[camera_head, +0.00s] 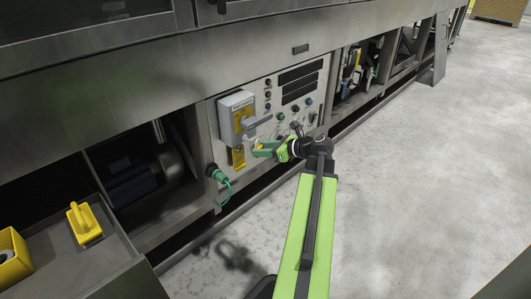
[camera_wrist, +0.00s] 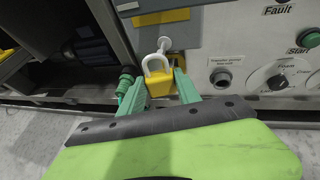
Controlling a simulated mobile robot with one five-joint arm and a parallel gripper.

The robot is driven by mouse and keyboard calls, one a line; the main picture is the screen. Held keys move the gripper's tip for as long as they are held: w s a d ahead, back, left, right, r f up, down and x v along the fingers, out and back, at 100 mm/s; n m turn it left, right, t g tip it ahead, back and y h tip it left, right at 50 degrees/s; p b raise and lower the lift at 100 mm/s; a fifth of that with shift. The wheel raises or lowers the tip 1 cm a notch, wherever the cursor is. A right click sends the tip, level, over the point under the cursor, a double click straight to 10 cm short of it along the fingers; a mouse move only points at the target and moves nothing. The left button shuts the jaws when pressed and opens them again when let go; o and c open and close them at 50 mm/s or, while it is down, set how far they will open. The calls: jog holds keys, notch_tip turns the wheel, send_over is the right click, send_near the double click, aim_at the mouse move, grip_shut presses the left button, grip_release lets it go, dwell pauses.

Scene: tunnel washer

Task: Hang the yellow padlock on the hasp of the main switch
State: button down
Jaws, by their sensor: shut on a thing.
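The yellow padlock (camera_wrist: 161,87) is upright between the green fingers of my gripper (camera_wrist: 159,82), its white shackle (camera_wrist: 147,64) pointing up. My gripper is shut on the padlock's body. A pale pin with a rounded end (camera_wrist: 164,45), which looks like part of the hasp, stands just above the shackle. I cannot tell whether the shackle touches it or is around it. In the head view my gripper (camera_head: 257,150) is at the panel, below the grey main switch box (camera_head: 236,111). The padlock is hard to make out there.
The control panel (camera_head: 289,118) has several buttons and knobs right of the switch. A green connector with a cable (camera_head: 217,174) is at its lower left. A tray (camera_head: 112,246) at the lower left carries a yellow piece (camera_head: 83,222) and a yellow container (camera_head: 11,265). Floor at right is clear.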

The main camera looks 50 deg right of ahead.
aim_at(258, 145)
jog(key=shift+w+d+f, duration=0.1)
jog(key=shift+w+d, duration=0.05)
jog(key=shift+w, duration=1.7)
jog(key=shift+w+f+b, duration=0.55)
jog(key=shift+f+b, duration=0.1)
jog(key=shift+b, duration=0.1)
jog(key=c, duration=0.8)
grip_release()
jog(key=shift+o, duration=0.2)
